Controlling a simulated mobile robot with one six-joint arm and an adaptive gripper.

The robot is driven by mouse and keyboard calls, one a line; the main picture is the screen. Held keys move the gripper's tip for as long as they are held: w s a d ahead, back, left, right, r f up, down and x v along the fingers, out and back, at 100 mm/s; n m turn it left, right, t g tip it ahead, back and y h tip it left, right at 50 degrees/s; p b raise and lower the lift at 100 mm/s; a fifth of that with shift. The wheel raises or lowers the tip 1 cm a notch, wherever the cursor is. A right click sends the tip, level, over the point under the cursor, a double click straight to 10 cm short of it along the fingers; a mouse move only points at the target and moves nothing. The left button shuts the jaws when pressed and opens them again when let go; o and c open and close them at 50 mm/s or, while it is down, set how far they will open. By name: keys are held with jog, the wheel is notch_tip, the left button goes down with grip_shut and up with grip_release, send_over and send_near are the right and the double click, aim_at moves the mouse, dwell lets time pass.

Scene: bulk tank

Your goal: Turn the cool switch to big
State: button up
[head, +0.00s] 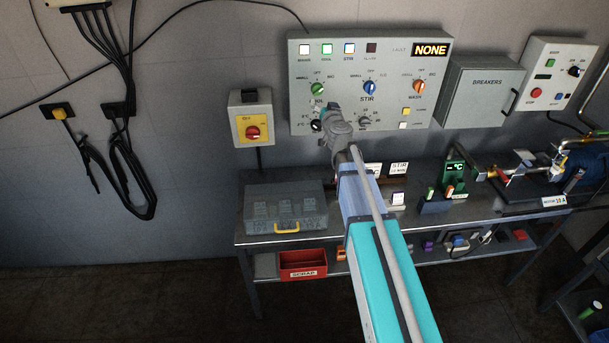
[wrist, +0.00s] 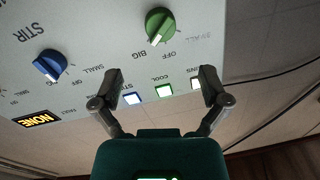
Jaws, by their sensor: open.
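The green cool knob (head: 317,89) is at the upper left of the grey control panel (head: 390,130). In the wrist view the green knob (wrist: 160,25) is near the top, beyond the fingertips, with OFF, BIG and SMALL printed around it. A pale mark shows on the knob's lower edge, but I cannot tell exactly which label it points to. My gripper (head: 328,110) is in front of the panel's lower left, just below the knob. In the wrist view my gripper (wrist: 160,82) is open, its two fingers wide apart with nothing between them.
The blue STIR knob (head: 369,88) and orange WASH knob (head: 419,86) are to the right. Black knob (head: 316,126) and grey knob (head: 364,122) are below. A metal bench (head: 330,225) stands below.

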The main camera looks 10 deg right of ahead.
jog(key=s+a+f+n+g+y+b, duration=0.1)
jog(key=s+a+f+n+g+y, duration=0.1)
jog(key=s+f, duration=0.5)
jog(key=s+a+f+n+g+y+b, duration=0.2)
jog(key=s+a+f+g, duration=0.4)
jog(key=s, duration=0.4)
jog(key=shift+s+a+f+n+g+y, duration=0.25)
jog(key=shift+s+f+n+g+y, duration=0.1)
jog(key=shift+f+n+g+y, duration=0.4)
jog(key=shift+r, duration=0.15)
jog(key=s+d+f+m+g+h, duration=0.2)
jog(key=s+d+f+g+h, duration=0.1)
jog(key=s, duration=0.6)
jog(key=s+d+f+m+g+h, duration=0.2)
jog(key=s+d+f+g, duration=0.3)
jog(key=s, duration=0.4)
jog(key=shift+d+h, duration=0.6)
jog(key=shift+h, duration=0.25)
